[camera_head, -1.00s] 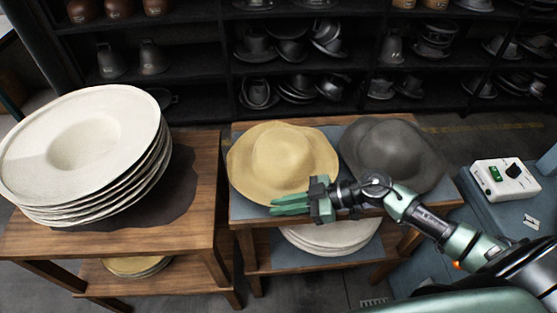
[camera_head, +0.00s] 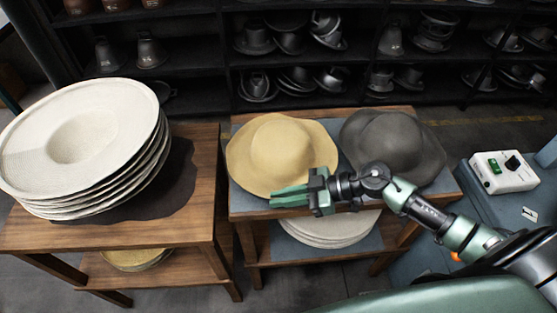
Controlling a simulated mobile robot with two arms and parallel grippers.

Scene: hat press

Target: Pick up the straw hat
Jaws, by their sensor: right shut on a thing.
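The yellow straw hat (camera_head: 281,150) lies crown up on the left half of the wooden table (camera_head: 236,213) in the middle. My right gripper (camera_head: 290,197) comes in from the right and is shut on the hat's front brim. The fingers cover part of that brim edge. The hat appears to rest on or just above the tabletop; I cannot tell which. My left gripper does not show.
A dark grey hat (camera_head: 392,145) lies beside the straw hat on the right. A stack of white hats (camera_head: 82,150) stands on the left table (camera_head: 208,180). White hats (camera_head: 325,228) lie on the lower shelf. A control box (camera_head: 504,171) is at right. Dark shelves stand behind.

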